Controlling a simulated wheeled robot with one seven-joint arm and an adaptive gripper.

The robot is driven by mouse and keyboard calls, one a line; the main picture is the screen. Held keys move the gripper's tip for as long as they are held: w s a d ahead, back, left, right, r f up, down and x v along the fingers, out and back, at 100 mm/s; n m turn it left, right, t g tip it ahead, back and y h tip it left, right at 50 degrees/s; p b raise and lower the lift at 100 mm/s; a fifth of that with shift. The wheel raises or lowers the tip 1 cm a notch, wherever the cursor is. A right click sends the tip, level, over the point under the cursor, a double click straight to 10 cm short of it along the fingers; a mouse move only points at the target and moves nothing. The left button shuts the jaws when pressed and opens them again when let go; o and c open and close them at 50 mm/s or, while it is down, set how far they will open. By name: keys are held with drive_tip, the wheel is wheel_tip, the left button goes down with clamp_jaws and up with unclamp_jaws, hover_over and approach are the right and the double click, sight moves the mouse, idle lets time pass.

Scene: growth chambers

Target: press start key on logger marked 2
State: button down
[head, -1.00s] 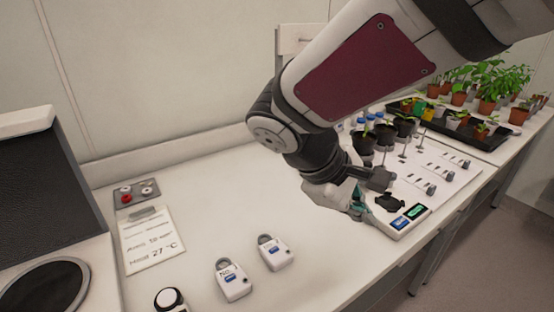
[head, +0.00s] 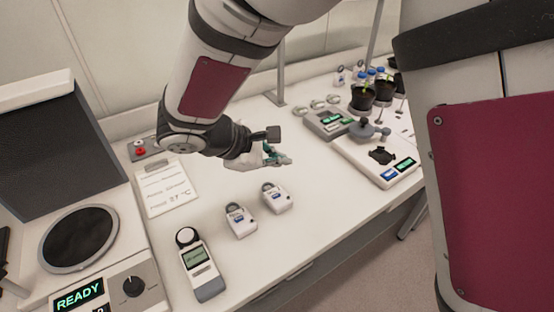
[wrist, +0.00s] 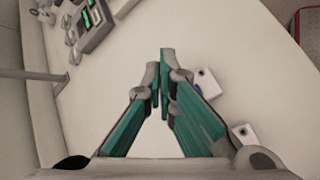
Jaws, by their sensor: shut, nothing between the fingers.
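Two small white loggers with grey loops and blue labels lie side by side on the bench in the head view: the left logger (head: 240,221) and the right logger (head: 277,199). Their marks are too small to read, so I cannot tell which is marked 2. Both also show partly in the wrist view, one logger (wrist: 206,84) right of the fingertips and another logger (wrist: 245,133) lower, partly covered by my gripper. My gripper (head: 284,160) is shut and empty, above the bench behind the loggers. Its teal fingers (wrist: 164,58) meet at the tips in the wrist view.
A handheld meter (head: 198,264) lies left of the loggers, near a unit with a READY display (head: 79,297). A clipboard sheet (head: 167,187) lies behind. A grey device (head: 328,122) and a white panel (head: 352,156) stand right. Bench around the loggers is clear.

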sight(278, 199)
drive_tip(key=shift+f, duration=0.1)
wheel_tip(278, 199, down, 9)
drive_tip(key=b, duration=0.6)
drive_tip(key=shift+r, duration=0.2)
drive_tip(key=shift+f, duration=0.15)
idle(1.0)
drive_tip(key=shift+f+b, duration=0.25)
drive_tip(key=shift+b, duration=0.15)
drive_tip(key=shift+f+b, duration=0.3)
idle(0.6)
drive_tip(key=shift+r, duration=0.1)
drive_tip(key=shift+r+p, duration=0.5)
drive_tip(key=shift+r, duration=0.15)
